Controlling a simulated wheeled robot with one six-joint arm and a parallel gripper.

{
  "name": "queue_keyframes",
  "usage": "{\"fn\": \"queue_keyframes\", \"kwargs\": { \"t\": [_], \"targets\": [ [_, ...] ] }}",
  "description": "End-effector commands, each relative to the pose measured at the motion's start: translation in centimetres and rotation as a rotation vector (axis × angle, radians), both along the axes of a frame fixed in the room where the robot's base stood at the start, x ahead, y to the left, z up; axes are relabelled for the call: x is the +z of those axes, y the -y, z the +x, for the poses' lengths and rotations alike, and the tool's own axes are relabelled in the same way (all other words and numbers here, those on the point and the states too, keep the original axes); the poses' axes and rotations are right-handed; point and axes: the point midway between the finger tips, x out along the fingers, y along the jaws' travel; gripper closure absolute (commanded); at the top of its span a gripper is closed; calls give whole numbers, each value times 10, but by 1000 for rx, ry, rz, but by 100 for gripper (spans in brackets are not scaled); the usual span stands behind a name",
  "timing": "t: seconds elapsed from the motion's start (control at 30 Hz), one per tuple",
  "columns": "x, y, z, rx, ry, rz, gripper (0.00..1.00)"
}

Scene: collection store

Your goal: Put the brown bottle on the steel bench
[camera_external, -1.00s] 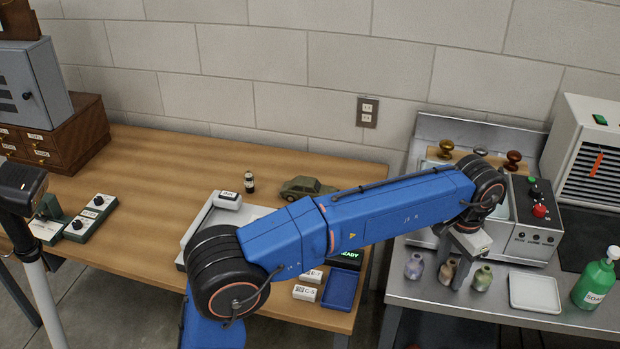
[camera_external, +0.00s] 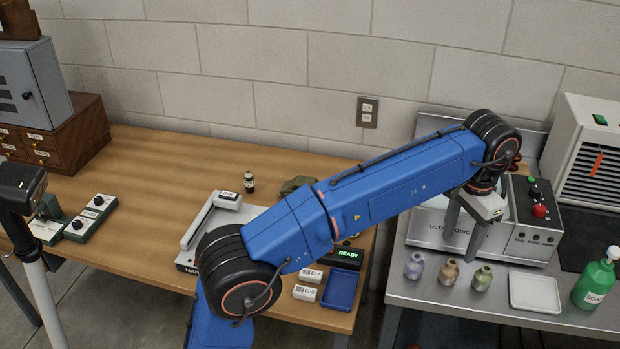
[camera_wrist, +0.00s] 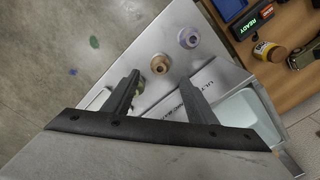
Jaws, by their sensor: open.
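A tan-brown bottle (camera_external: 449,273) stands upright on the steel bench (camera_external: 420,298), between a purple bottle (camera_external: 414,266) and a green bottle (camera_external: 482,278). It also shows in the wrist view (camera_wrist: 160,63), just beyond the fingers. My gripper (camera_external: 461,237) is open and empty, above and behind these bottles, in front of the ultrasonic bath.
The ultrasonic bath (camera_external: 431,230) stands at the back of the bench. A white tray (camera_external: 534,292) and a green soap bottle (camera_external: 594,283) are to the right. A scale, blue tray (camera_external: 341,290) and label blocks are on the wooden table (camera_external: 150,170).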

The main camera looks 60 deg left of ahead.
Motion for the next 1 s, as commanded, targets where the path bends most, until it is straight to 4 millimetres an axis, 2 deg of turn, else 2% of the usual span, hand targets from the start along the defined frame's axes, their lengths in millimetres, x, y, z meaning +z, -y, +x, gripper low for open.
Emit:
{"fn": "queue_keyframes", "kwargs": {
  "t": [0.2, 0.57, 0.67, 0.77, 1.0],
  "targets": [
    [20, 0, 0, 0, 1, 0, 48],
    [24, -1, -4, 1, 3, 0, 48],
    [24, -6, -17, 5, 16, -2, 48],
    [20, -14, -39, 12, 39, -5, 48],
    [-1, -34, -106, 31, 105, -12, 48]
  ]
}}
